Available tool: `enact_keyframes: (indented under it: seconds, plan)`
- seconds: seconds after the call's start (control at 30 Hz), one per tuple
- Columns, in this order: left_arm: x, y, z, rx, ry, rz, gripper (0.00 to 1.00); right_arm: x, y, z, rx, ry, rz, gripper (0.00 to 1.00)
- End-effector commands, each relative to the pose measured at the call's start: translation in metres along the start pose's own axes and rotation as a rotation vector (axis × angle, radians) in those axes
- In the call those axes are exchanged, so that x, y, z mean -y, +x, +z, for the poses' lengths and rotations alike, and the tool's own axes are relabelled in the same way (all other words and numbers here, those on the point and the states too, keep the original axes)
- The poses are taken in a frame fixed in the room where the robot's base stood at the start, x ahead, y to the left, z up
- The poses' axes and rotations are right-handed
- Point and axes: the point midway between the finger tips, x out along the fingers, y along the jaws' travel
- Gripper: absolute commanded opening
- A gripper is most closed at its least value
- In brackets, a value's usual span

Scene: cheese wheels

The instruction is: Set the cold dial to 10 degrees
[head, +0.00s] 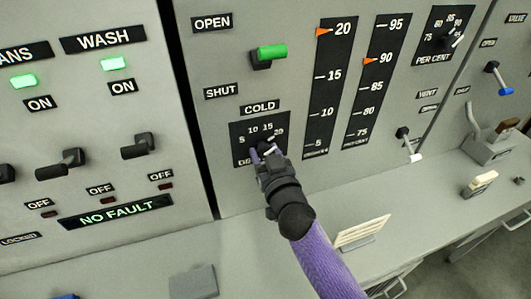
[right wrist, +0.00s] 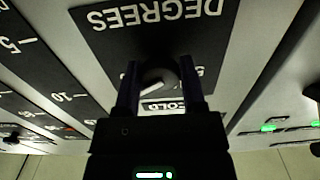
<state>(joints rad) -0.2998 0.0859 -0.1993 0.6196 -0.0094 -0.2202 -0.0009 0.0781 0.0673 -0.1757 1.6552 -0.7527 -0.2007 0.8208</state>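The cold dial (head: 243,155) is a black panel with white numbers 5, 10, 15 and 20, under the COLD label on the grey wall. It shows upside down in the right wrist view (right wrist: 112,42), with a round dark knob (right wrist: 168,76) and a white pointer mark. The mark slants to the lower left there. In the head view my right gripper (head: 265,150) is at the dial and covers much of the knob. Its fingers (right wrist: 158,75) stand on both sides of the knob; whether they press on it is too dark to tell. My left gripper is not in view.
A green-handled lever (head: 270,53) sits above the dial, between OPEN and SHUT. Two vertical scales (head: 330,95) stand right of it, with a PER CENT dial (head: 442,38) farther right. Dark switches (head: 140,146) are on the left panel. A grey ledge (head: 240,235) runs below.

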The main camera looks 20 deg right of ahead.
Motion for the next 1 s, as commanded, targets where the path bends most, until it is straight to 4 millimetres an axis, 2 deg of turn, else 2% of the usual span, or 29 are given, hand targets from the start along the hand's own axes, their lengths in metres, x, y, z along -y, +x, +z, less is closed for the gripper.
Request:
enact_keyframes:
  seconds: [0.03, 0.17, 0.2, 0.57, 1.0]
  plan:
    - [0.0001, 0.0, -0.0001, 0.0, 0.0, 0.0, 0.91, 0.0, -0.0001, 0.0, 0.0, 0.0, 0.0, 0.3]
    - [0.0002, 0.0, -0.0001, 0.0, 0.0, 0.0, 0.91, 0.0, -0.0001, 0.0, 0.0, 0.0, 0.0, 0.02]
    - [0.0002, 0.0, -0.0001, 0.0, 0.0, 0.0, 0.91, 0.0, -0.0001, 0.0001, 0.0, 0.0, 0.0, 0.0]
    - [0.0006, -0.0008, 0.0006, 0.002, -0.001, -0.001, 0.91, -0.0003, -0.0001, -0.0001, 0.0, -0.069, 0.001, 0.0]
    - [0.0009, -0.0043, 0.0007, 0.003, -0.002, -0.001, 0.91, -0.001, -0.0001, -0.0004, 0.0, -0.438, 0.001, 0.0]
